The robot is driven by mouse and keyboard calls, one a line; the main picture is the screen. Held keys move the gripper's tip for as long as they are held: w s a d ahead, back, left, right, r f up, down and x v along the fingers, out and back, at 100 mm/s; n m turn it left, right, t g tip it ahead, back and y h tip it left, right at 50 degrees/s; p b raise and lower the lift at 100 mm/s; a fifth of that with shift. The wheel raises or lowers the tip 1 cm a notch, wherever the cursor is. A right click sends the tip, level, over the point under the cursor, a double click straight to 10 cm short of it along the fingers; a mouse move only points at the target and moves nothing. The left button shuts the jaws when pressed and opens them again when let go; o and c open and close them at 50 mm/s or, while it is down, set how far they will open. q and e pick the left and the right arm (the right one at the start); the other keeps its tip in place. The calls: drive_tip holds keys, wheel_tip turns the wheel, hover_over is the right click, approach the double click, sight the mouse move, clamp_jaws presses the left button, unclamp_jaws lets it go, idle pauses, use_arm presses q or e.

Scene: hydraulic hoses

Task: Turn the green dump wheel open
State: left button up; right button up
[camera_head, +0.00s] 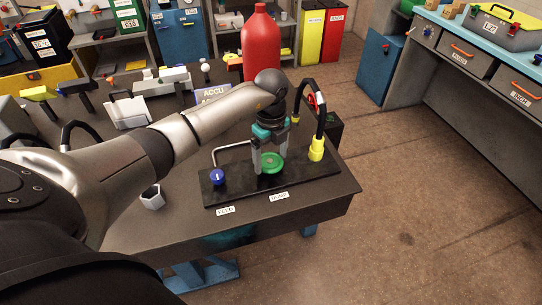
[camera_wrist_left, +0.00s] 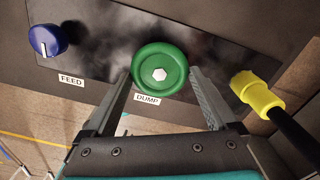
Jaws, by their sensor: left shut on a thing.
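The green dump wheel (camera_head: 271,162) sits on a black panel (camera_head: 318,172) behind the DUMP label (camera_head: 279,196). My left gripper (camera_head: 270,168) points down over the wheel with one finger on each side of it. In the left wrist view, the green wheel (camera_wrist_left: 160,70) with its pale hex centre lies between the two fingertips (camera_wrist_left: 160,74). The fingers appear closed against its rim. The blue feed knob (camera_head: 217,177) stands to the left on the same panel. My right gripper is not in view.
A yellow hose fitting (camera_head: 317,149) with a black hose stands close right of the gripper. A bent metal pipe (camera_head: 232,147) runs behind the feed knob. A tall red cylinder (camera_head: 261,45) stands behind my arm. A hex nut (camera_head: 152,198) lies on the bench left of the panel.

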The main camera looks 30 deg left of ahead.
sight(269, 162)
use_arm(q)
drive_tip(key=m, duration=0.4)
drive_tip(key=shift+a, duration=0.1)
drive_tip(key=m, duration=0.3)
drive_tip(key=shift+s+m, duration=0.1)
drive_tip(key=shift+m, duration=0.3)
drive_tip(key=m+b, duration=0.1)
drive_tip(key=m, duration=0.3)
drive_tip(key=shift+a, duration=0.1)
drive_tip(key=m+b, duration=0.1)
drive_tip(key=m, duration=0.4)
drive_tip(key=shift+a+m, duration=0.1)
drive_tip(key=shift+m, duration=0.2)
drive_tip(key=o, duration=1)
wheel_tip(269, 162, up, 15)
drive_tip(key=shift+r+p, duration=0.2)
drive_tip(key=shift+p, duration=0.35)
